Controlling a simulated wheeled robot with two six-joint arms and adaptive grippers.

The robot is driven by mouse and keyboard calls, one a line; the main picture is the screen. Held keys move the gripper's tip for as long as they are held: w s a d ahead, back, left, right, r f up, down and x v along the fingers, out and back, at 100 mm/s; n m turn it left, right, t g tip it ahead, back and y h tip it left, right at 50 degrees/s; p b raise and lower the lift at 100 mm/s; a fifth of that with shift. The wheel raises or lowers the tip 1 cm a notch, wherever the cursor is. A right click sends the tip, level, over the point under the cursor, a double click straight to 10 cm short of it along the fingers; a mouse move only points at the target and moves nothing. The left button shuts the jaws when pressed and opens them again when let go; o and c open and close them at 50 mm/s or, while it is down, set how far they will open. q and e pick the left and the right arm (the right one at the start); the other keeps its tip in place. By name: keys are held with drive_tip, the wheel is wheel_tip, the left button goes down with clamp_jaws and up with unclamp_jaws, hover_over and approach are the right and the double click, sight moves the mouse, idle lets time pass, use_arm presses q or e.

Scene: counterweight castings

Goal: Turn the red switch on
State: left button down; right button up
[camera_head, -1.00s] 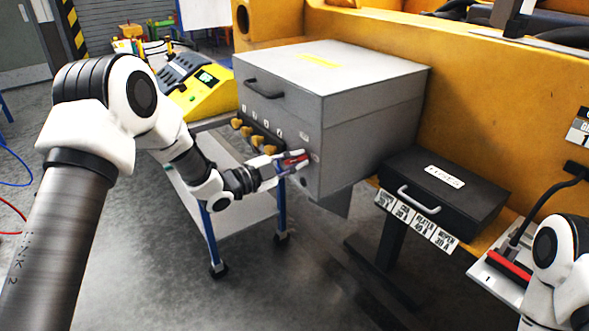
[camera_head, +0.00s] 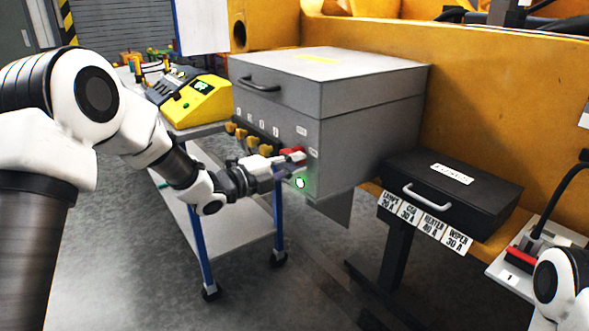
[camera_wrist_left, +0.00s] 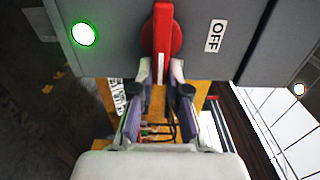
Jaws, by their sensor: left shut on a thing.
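The red switch (camera_head: 291,151) is on the front of the grey box (camera_head: 352,150), near its right edge. My left gripper (camera_head: 288,161) is at the switch, with its fingers closed on the lever. An "OFF" label (camera_wrist_left: 215,36) is beside the switch, apart from the lever. A round lamp (camera_head: 300,183) below the switch glows green; the lit lamp also shows in the left wrist view (camera_wrist_left: 83,35). My right gripper is out of view.
Several yellow knobs (camera_head: 253,143) sit left of the switch, close to my left wrist. A cart (camera_head: 236,224) stands beneath my left forearm. A black case (camera_head: 455,188) with a handle is at the right. A yellow device (camera_head: 197,102) is behind the arm.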

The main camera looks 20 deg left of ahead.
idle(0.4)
use_arm(q)
drive_tip(key=c, duration=1.2)
unclamp_jaws()
drive_tip(key=shift+o, duration=0.2)
drive_tip(key=shift+w+a+f, duration=0.1)
drive_tip(key=shift+w+a, duration=0.05)
drive_tip(key=shift+a, duration=0.05)
drive_tip(key=v, duration=1.2)
